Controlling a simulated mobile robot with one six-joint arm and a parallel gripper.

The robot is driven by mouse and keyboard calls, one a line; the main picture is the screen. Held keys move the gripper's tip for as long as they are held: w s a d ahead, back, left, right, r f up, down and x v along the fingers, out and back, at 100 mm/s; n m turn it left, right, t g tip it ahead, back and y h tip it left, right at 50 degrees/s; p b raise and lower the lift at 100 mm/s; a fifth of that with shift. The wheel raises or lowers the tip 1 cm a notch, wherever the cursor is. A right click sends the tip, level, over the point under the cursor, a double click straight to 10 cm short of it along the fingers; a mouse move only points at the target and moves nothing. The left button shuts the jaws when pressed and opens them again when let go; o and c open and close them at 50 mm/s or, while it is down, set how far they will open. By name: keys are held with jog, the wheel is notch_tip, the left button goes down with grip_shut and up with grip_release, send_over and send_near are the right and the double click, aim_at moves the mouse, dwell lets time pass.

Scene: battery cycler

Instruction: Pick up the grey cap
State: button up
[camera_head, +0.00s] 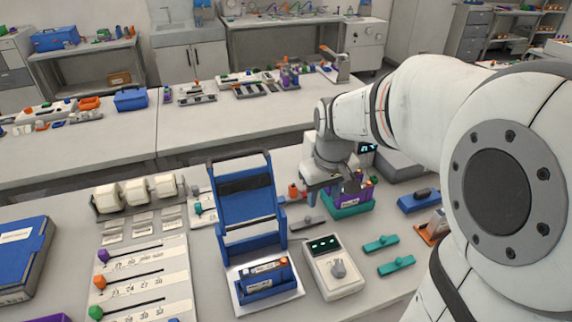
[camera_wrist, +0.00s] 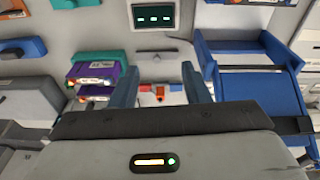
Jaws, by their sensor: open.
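The grey cap, a flat grey bar with a small raised knob, lies on the bench (camera_head: 307,223), left of the teal battery tray. In the wrist view the grey cap (camera_wrist: 163,57) shows just beyond the fingertips, between their lines. My gripper (camera_head: 322,190) is above the bench, beside the tray and behind the cap. In the wrist view its two fingers (camera_wrist: 159,72) are spread with nothing held between them.
A teal tray (camera_head: 345,210) with purple batteries stands close right of my gripper. A blue rack (camera_head: 247,215) stands left. A white meter (camera_head: 333,270) with a lit display is in front. Teal bars (camera_head: 380,243) lie to the right.

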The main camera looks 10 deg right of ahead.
aim_at(308, 217)
jog(key=w+f+n, duration=0.1)
jog(key=w+f, duration=0.4)
jog(key=w+f+n+g+b, duration=0.1)
jog(key=w+f, duration=0.5)
jog(key=shift+f+g, duration=0.1)
jog(key=shift+g, duration=0.2)
jog(key=shift+w+f, duration=0.1)
jog(key=shift+f, duration=0.6)
jog(key=f, duration=0.2)
jog(key=f+p, duration=0.1)
jog(key=f, duration=0.3)
jog(key=shift+a+f, duration=0.25)
jog(key=shift+f, duration=0.15)
jog(key=shift+s, duration=0.2)
jog(key=shift+c, duration=0.3)
grip_shut()
